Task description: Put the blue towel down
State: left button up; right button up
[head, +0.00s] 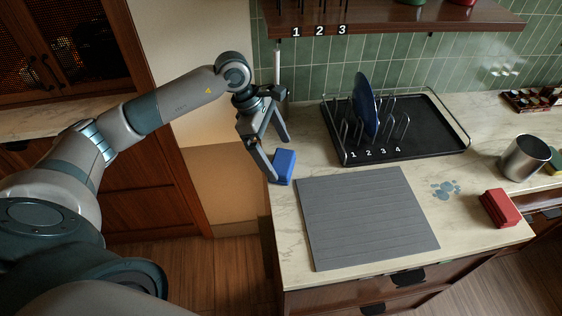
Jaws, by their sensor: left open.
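The blue towel (286,166) is a small folded block at the left edge of the marble counter, just left of the grey mat. My left gripper (274,160) is open, its fingers pointing down right over the towel. One finger is at the towel's left side and the other is above and behind it. I cannot tell whether a finger touches the towel. My right gripper is not in view.
A grey mat (366,216) lies on the counter. Behind it a black dish rack (436,131) holds a blue plate (366,108). A red towel (499,208), a blue spill (446,190) and a metal container (525,158) are to the right. A shelf (400,20) hangs above.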

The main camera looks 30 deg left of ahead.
pick_arm(q)
jog(key=b+v, duration=0.2)
jog(key=v, duration=0.6)
jog(key=shift+b, duration=0.3)
jog(key=shift+r, duration=0.15)
